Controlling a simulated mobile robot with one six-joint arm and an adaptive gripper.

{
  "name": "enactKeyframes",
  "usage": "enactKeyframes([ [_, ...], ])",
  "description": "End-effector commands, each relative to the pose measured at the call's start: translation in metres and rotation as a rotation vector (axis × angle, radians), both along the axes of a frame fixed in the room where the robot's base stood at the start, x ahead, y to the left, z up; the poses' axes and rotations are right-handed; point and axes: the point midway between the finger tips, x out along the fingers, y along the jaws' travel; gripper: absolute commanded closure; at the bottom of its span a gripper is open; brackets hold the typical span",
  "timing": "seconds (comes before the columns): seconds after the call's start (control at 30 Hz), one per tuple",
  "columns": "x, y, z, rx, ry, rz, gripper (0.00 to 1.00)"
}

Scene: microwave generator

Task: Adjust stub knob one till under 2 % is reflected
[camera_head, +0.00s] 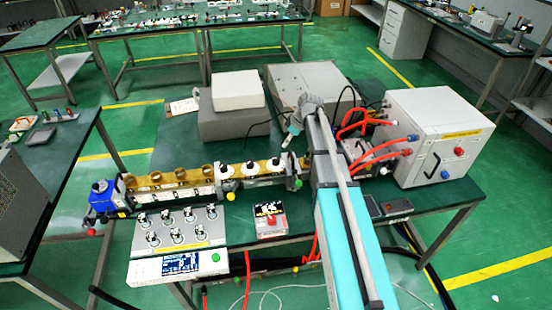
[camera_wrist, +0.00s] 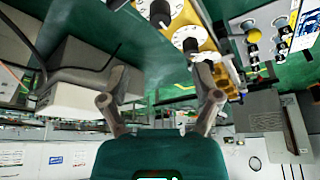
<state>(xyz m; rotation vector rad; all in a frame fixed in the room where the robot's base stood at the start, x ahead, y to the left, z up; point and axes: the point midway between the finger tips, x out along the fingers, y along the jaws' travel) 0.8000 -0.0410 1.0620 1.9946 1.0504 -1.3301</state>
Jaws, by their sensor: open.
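Three white stub knobs (camera_head: 252,168) stand in a row on the brass waveguide (camera_head: 160,179) along the table. No numbers on them are readable, so I cannot tell which is knob one. In the wrist view a white knob disc (camera_wrist: 187,37) sits beyond the right fingertip, and another dial is cut off at the top. My gripper (camera_wrist: 163,82) is open, with nothing between its fingers. In the head view my gripper (camera_head: 287,141) is above and behind the right end of the knob row, apart from it. The display (camera_head: 180,264) on the control box is lit, its figures too small to read.
The control box (camera_head: 152,275) with several small knobs stands in front of the waveguide. A small red-and-black unit (camera_head: 270,221) is to its right. Grey boxes (camera_head: 232,122) stand behind. A large white cabinet (camera_head: 437,135) with red hoses is at right.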

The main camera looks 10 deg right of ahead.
Motion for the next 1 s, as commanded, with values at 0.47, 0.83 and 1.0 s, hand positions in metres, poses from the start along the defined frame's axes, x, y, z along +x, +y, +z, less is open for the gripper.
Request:
enactKeyframes([
  [0.47,0.002,0.003,-0.013,0.000,0.001,-0.002,0.19],
  [0.83,0.009,0.013,-0.041,-0.001,0.001,-0.001,0.19],
  [1.0,0.012,0.017,-0.054,-0.001,0.001,-0.001,0.19],
])
